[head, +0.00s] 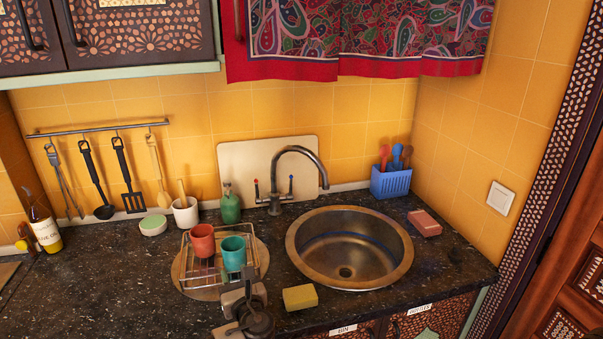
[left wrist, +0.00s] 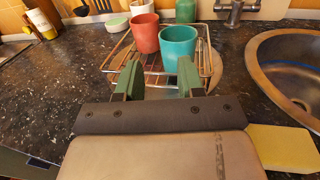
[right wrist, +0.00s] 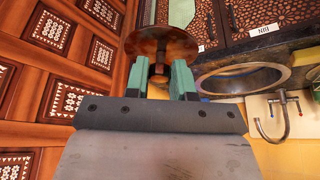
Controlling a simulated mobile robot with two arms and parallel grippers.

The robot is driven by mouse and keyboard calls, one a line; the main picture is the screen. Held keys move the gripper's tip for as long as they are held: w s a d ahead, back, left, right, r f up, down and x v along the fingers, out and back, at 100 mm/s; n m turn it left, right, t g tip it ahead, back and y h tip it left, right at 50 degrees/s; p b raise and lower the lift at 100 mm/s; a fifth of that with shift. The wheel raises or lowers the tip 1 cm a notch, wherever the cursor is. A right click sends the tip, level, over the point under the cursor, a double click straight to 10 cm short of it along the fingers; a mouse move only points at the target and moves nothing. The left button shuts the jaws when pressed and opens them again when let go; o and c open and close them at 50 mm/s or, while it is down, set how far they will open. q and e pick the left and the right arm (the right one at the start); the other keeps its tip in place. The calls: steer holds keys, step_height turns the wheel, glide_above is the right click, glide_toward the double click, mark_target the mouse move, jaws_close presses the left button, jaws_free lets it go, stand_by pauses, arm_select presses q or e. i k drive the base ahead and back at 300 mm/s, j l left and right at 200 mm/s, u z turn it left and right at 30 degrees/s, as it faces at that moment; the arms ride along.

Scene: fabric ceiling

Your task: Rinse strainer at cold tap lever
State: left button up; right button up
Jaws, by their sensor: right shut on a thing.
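The tap (head: 295,165) stands behind the round metal sink (head: 349,248). Its cold lever (head: 291,184) has a blue tip and its other lever (head: 256,188) a red one. The tap also shows upside down in the right wrist view (right wrist: 285,115). My right gripper (right wrist: 160,80) is shut on the stem of a round brownish disc, which looks like the strainer (right wrist: 162,42). It is outside the head view; the sink lies to its right in the wrist view. My left gripper (left wrist: 160,80) is open and empty, above the counter before the dish rack (head: 220,262).
A red cup (head: 202,240) and a teal cup (head: 233,253) stand in the rack. A yellow sponge (head: 300,297) lies at the sink's front left. A green bottle (head: 230,205) stands left of the tap, a blue caddy (head: 390,182) behind the sink. The sink bowl is empty.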

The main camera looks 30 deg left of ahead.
mark_target(289, 196)
steer(key=i, duration=1.3)
